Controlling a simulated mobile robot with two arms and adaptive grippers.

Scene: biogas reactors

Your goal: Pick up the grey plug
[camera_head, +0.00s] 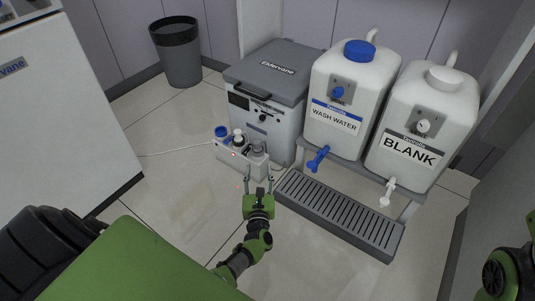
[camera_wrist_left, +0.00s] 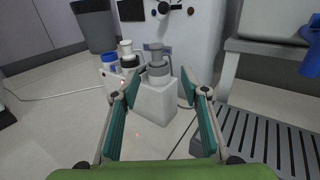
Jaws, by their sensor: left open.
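The grey plug (camera_head: 257,148) stands upright at the right end of a white socket block (camera_head: 234,166) on the floor. It also shows in the left wrist view (camera_wrist_left: 157,66), beyond my fingers and roughly centred between them. My left gripper (camera_head: 258,180) is open and empty, in front of the block and apart from the plug. Its two teal-lined fingers frame the block in the left wrist view (camera_wrist_left: 160,82). Part of my right arm shows at the lower right of the head view, but its gripper is not visible.
A blue plug (camera_head: 222,132) and a black-and-white plug (camera_head: 239,136) stand left of the grey one. Behind is a grey-lidded Eldervane unit (camera_head: 268,112). A slatted drip tray (camera_head: 340,213) and two white canisters stand to the right. Floor to the left is mostly clear.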

